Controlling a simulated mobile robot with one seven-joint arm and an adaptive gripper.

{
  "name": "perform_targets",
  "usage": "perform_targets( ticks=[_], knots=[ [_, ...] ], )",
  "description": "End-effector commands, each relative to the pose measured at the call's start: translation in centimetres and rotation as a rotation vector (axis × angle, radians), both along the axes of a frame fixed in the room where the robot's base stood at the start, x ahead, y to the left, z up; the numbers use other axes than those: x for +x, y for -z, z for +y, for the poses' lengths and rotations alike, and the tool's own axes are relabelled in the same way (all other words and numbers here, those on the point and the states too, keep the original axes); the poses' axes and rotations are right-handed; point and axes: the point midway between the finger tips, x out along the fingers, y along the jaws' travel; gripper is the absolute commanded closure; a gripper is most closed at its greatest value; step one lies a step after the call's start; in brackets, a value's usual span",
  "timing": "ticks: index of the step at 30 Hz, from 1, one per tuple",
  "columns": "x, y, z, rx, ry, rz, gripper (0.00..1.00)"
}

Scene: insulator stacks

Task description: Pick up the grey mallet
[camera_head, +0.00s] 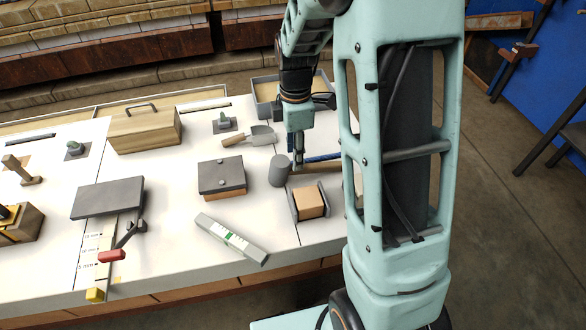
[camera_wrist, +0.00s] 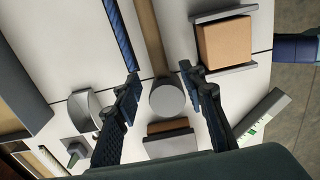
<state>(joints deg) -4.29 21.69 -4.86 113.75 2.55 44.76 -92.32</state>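The grey mallet lies on the white table; its grey cylindrical head (camera_head: 280,170) shows in the head view, with a wooden handle (camera_head: 322,167) running right, partly hidden behind my arm. In the wrist view the round grey head (camera_wrist: 167,98) is near the centre and the handle (camera_wrist: 150,40) runs up from it. My gripper (camera_head: 297,162) points down over the mallet, near where head and handle meet. In the wrist view my gripper (camera_wrist: 160,78) is open, with one finger on each side of the mallet. I cannot tell whether either finger touches it.
A wooden block in a grey bracket (camera_head: 310,203) stands close in front of the mallet. A blue bar (camera_head: 323,157) lies behind the handle.

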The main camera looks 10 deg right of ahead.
Motion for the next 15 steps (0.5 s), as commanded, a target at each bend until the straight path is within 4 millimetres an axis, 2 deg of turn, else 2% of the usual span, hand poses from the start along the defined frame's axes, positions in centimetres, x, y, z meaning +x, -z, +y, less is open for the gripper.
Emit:
perform_targets(
  ticks=[1,8,15],
  knots=[
    [-0.1,0.7,0.0,0.0,0.0,0.002,0.62],
    [-0.1,2.6,0.0,-0.001,0.001,0.003,0.62],
    [-0.1,6.0,-0.1,0.0,0.001,0.001,0.62]
  ],
)
